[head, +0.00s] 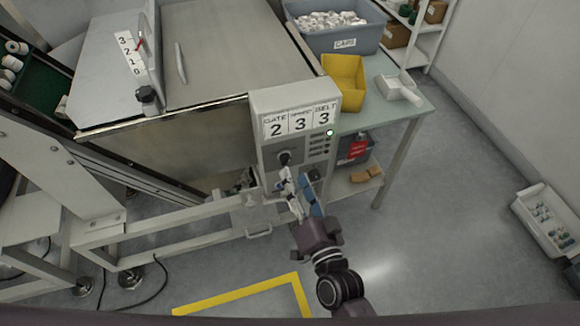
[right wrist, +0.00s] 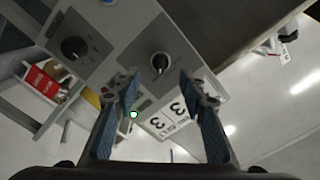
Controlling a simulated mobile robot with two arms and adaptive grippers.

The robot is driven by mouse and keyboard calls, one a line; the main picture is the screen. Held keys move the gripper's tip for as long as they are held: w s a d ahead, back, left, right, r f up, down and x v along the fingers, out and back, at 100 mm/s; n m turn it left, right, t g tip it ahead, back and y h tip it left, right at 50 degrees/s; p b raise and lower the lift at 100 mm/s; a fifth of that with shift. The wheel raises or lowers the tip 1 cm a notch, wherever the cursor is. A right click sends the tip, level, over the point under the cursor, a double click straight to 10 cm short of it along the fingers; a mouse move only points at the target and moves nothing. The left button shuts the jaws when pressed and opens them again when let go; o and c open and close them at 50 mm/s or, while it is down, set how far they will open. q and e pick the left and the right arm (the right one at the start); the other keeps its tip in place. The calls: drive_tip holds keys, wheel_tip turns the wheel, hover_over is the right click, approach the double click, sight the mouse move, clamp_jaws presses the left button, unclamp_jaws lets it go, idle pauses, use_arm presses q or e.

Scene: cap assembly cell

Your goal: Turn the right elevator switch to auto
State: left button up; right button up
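The grey control box (head: 262,150) shows a display of 2, 3 and 3 under labels including GATE and BELT. A black rotary knob (head: 284,157) is on its front in the head view. In the right wrist view, one black knob with a pale pointer (right wrist: 159,63) lies between my fingertips in the picture, and another black knob (right wrist: 73,47) is to its left. Their position labels are too small to read. My right gripper (head: 297,185) is open in front of the box's lower front, with blue finger pads; its fingers (right wrist: 160,88) look empty. My left gripper is not in view.
A green-topped table (head: 400,115) to the right holds a grey-blue caps bin (head: 335,40), a yellow bin (head: 345,82) and a white scoop (head: 400,90). A machine frame with a rail (head: 180,218) stands left of the box.

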sight(287, 163)
drive_tip(key=b+x, duration=0.1)
drive_tip(key=x, duration=0.4)
drive_tip(key=shift+a, duration=0.15)
clamp_jaws()
